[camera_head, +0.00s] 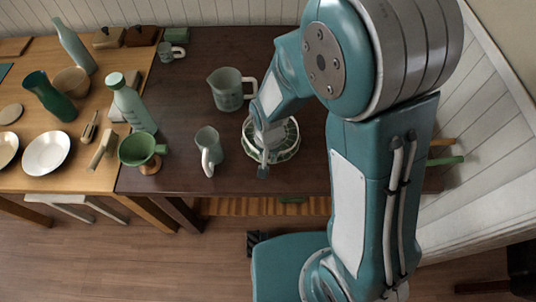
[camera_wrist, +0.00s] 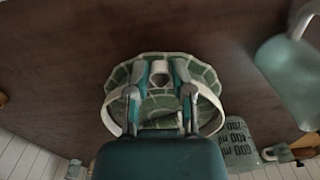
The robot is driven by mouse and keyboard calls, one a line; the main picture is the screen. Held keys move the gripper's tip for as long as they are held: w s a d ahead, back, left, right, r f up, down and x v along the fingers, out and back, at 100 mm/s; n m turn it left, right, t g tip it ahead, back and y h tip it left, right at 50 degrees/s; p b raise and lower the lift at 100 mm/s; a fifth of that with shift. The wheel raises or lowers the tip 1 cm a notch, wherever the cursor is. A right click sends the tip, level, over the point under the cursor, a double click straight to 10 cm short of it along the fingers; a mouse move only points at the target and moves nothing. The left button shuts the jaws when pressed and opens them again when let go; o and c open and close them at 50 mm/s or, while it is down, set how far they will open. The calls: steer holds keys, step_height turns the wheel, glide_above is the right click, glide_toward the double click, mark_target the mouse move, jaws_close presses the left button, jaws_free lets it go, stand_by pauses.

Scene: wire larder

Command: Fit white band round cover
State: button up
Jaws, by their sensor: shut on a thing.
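The cover (camera_head: 288,151) is a round green piece with pale ribs, near the front of the dark table. In the wrist view the cover (camera_wrist: 205,76) lies under my gripper, with a pale round knob at its middle. The white band (camera_wrist: 107,113) curves out on both sides of my fingers, over the cover. It looks tilted, and I cannot tell whether it touches the cover all round. My gripper (camera_wrist: 160,78) is shut on the white band, its fingers either side of the knob. My gripper (camera_head: 266,155) hides part of the band and cover in the head view.
A measuring jug (camera_head: 227,90) stands behind the cover, and a pale green mug (camera_head: 208,149) stands to its left. A green cup (camera_head: 140,150) and a bottle (camera_head: 131,104) stand farther left. A wall (camera_head: 490,120) is on the right. Dark tabletop behind the mug is clear.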

steer(key=shift+f, duration=1.15)
steer(key=o, duration=0.4)
steer(key=shift+r, duration=1.45)
steer(key=o, duration=0.6)
